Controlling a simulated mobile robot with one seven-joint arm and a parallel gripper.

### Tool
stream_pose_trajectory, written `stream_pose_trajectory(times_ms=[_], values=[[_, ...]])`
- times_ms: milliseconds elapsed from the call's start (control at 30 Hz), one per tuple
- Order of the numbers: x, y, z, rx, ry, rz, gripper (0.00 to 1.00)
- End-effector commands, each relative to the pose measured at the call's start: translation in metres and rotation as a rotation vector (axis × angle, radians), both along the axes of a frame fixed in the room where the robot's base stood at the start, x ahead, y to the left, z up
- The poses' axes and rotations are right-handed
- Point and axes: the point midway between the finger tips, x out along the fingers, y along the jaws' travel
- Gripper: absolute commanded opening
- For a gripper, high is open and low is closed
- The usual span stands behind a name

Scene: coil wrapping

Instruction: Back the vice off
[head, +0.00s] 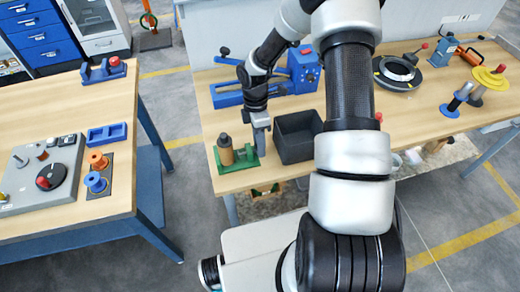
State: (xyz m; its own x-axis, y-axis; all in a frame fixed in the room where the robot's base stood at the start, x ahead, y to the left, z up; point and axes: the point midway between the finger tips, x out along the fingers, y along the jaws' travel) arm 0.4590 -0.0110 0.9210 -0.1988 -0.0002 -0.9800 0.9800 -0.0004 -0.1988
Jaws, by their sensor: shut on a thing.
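A small green vice (226,169) stands near the front left of the main workbench. An upright brown cylinder (225,149) with a darker top sits at its left part. My gripper (261,146) points down at the vice's right end, just left of a dark bin. It is shut on a part there that looks like the vice's handle, though the fingers and my wrist hide most of it. I cannot tell whether the vice's jaws touch the cylinder.
The dark open bin (281,148) stands close to the right of my gripper. A blue winding machine (305,70) with a long blue base is behind. A black ring fixture (397,72) and yellow-disc stand (490,78) are at right. Another bench (60,100) is at left.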

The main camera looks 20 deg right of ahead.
Motion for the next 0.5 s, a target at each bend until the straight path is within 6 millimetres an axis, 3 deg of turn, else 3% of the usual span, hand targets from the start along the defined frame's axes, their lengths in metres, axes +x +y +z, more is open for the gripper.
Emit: stream_pose_trajectory(times_ms=[200,500], values=[[-0.0036,-0.0006,-0.0025,-0.002,-0.125,0.000,0.15],[-0.0040,-0.0002,-0.0013,-0.001,-0.147,0.000,0.15]])
